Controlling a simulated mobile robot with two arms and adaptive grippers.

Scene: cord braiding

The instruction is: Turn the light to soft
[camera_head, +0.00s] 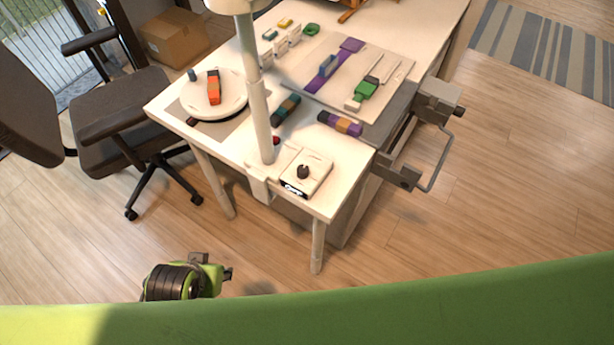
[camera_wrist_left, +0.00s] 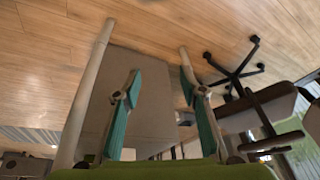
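A white control box with a dark round knob (camera_head: 303,171) sits at the near corner of the white table (camera_head: 235,150). A dark label with light lettering is on its front; I cannot read the knob's setting. A white lamp post (camera_head: 259,110) is clamped to the table edge beside the box; its head is cut off at the top. Part of my left arm shows low in the head view, apart from the table. My left gripper (camera_wrist_left: 160,115) shows in the left wrist view, its two teal fingers apart and empty, below table height. My right gripper is not in view.
A round white plate (camera_head: 213,95) with an orange-and-dark block, a board (camera_head: 310,75) with coloured cords, and loose bundles lie on the table. An office chair (camera_head: 120,110) stands left. A metal bracket (camera_head: 436,105) juts from the right edge. The near floor is clear.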

